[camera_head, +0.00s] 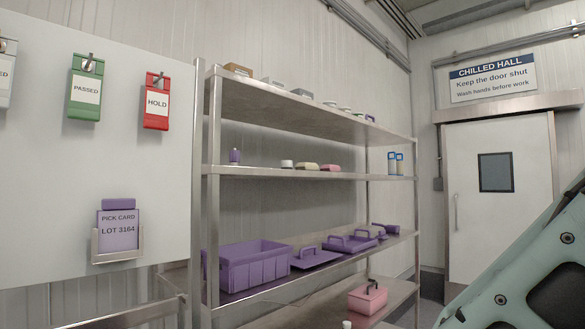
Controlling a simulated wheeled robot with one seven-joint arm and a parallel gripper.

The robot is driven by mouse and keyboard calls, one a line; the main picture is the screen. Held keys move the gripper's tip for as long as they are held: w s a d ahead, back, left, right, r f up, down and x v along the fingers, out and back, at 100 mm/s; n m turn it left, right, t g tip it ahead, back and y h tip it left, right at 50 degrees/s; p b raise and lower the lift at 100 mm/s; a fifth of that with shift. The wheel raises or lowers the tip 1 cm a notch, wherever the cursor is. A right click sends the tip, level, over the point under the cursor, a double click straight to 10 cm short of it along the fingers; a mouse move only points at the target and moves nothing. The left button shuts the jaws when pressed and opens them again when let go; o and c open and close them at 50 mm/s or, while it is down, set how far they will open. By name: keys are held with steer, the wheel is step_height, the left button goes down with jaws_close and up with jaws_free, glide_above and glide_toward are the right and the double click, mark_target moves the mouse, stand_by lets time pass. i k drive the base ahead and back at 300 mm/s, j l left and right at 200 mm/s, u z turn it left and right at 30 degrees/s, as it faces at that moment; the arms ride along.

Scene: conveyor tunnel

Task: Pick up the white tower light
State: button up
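I see no white tower light that I can make out in the head view. My gripper is not in view.
A metal shelf rack (290,174) stands mid-view, holding a purple crate (250,270), purple lids (350,243), a pink caddy (367,299) and small items. A white panel (40,190) at left carries tags and a pick card (118,228). A closed door (470,220) stands right.

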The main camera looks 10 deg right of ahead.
mark_target(284, 163)
steer(key=u, duration=0.3)
steer(key=i+l+u, duration=0.2)
steer(key=l+u, duration=0.3)
steer(key=i+l+u, duration=0.1)
steer(key=l+u, duration=0.2)
steer(key=u, duration=0.15)
